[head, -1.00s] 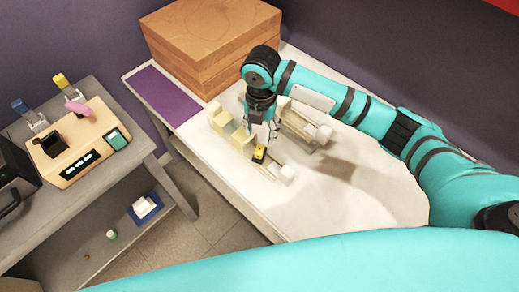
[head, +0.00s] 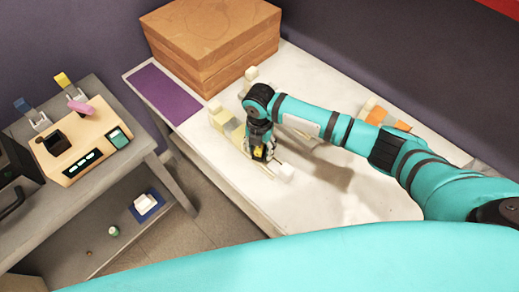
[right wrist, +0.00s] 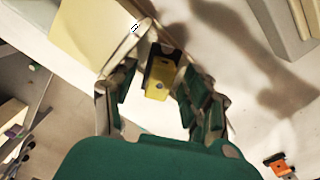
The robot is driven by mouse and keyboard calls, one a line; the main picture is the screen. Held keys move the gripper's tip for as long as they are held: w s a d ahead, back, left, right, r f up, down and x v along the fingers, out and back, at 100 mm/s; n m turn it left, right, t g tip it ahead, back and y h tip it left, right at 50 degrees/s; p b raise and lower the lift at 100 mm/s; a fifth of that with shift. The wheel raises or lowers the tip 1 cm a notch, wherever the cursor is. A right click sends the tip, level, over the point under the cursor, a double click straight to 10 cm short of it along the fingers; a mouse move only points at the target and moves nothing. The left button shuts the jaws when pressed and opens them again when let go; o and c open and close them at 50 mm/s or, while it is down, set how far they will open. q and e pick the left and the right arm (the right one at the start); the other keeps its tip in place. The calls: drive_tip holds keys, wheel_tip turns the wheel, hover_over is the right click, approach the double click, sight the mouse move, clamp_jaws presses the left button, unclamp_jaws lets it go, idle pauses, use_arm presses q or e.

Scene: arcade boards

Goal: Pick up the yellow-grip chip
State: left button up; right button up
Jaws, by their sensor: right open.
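The yellow-grip chip (right wrist: 159,78), a small black and yellow block, lies between the fingers of my right gripper (right wrist: 162,62) in the right wrist view. The fingers are open, one on each side of it, and I see gaps between them and the chip. In the head view, my right gripper (head: 260,150) points down over the cream fixture (head: 228,126) on the white table. There only a bit of the chip's yellow (head: 258,152) shows between the fingers. My left gripper is not in view.
A wooden box (head: 210,45) and a purple mat (head: 165,94) are at the back of the white table (head: 370,205). An orange item (head: 386,118) lies behind my right arm. A grey side table at left holds a tan device (head: 92,140). The table's front is clear.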

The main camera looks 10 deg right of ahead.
drive_tip(key=shift+c, duration=0.4)
clamp_jaws()
drive_tip(key=shift+r, duration=0.1)
